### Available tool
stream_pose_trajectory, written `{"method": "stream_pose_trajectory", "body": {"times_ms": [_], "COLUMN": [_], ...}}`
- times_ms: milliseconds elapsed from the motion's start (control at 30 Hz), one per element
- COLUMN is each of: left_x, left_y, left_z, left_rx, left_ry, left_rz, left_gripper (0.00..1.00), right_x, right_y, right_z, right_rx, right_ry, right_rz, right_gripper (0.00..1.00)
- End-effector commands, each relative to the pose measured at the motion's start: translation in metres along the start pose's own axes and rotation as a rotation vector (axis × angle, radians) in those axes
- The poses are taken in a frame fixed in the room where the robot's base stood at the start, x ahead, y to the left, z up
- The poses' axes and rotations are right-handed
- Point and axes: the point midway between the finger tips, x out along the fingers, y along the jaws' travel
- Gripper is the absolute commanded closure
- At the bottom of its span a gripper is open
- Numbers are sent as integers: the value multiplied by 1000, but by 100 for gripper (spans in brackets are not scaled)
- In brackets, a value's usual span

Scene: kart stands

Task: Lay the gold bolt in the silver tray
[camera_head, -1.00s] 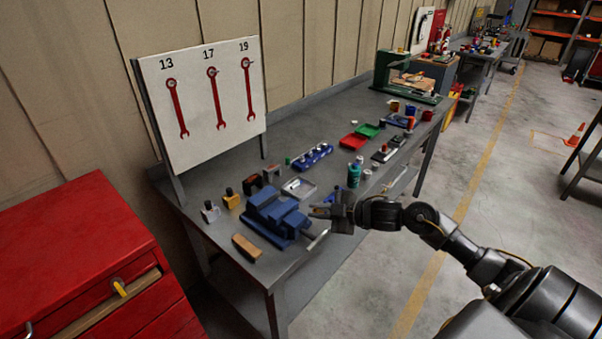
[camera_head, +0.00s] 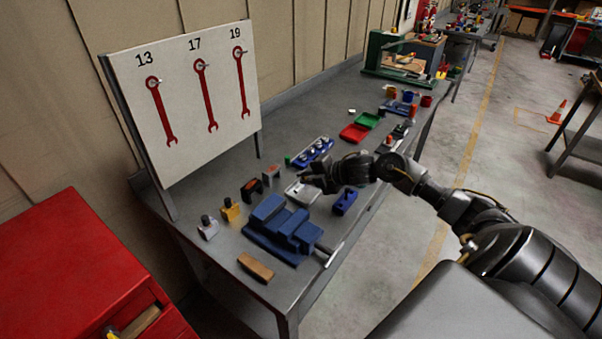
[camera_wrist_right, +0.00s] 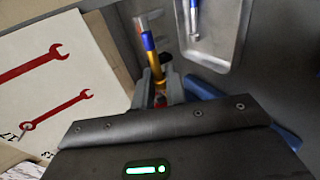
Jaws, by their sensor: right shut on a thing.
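The silver tray (camera_head: 303,198) lies on the bench behind the blue vise, partly hidden by my right gripper (camera_head: 310,183). In the right wrist view the tray (camera_wrist_right: 238,38) is at the top, with a blue-and-silver piece (camera_wrist_right: 194,18) in it. My right gripper (camera_wrist_right: 158,88) is shut on the gold bolt (camera_wrist_right: 154,70), which has a blue end and points up in that view. The bolt appears beside the tray's left edge there; its height above the bench is unclear. My left gripper is not in view.
The blue vise (camera_head: 281,229) and a wooden block (camera_head: 256,267) sit at the near bench end. A blue holder (camera_head: 344,202) is right of the tray. A blue rack (camera_head: 312,153), red tray (camera_head: 354,133) and green tray (camera_head: 368,120) lie beyond. The wrench board (camera_head: 190,95) stands left.

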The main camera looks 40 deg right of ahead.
Motion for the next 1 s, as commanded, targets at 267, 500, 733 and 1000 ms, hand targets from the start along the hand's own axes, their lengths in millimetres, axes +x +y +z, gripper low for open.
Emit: {"method": "stream_pose_trajectory", "body": {"times_ms": [267, 500, 733, 1000], "left_x": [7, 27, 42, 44], "left_y": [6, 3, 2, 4], "left_z": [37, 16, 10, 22], "left_rx": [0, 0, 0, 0], "left_ry": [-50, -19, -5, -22], "left_rz": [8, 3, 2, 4], "left_gripper": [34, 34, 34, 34], "right_x": [5, 17, 27, 29], "right_y": [-10, -28, -43, -46], "right_z": [1, 1, 1, 1], "right_rx": [2, 2, 2, 1], "right_ry": [0, 1, 2, 2], "right_rz": [1, 1, 2, 2], "right_gripper": [100, 100, 100, 100]}}
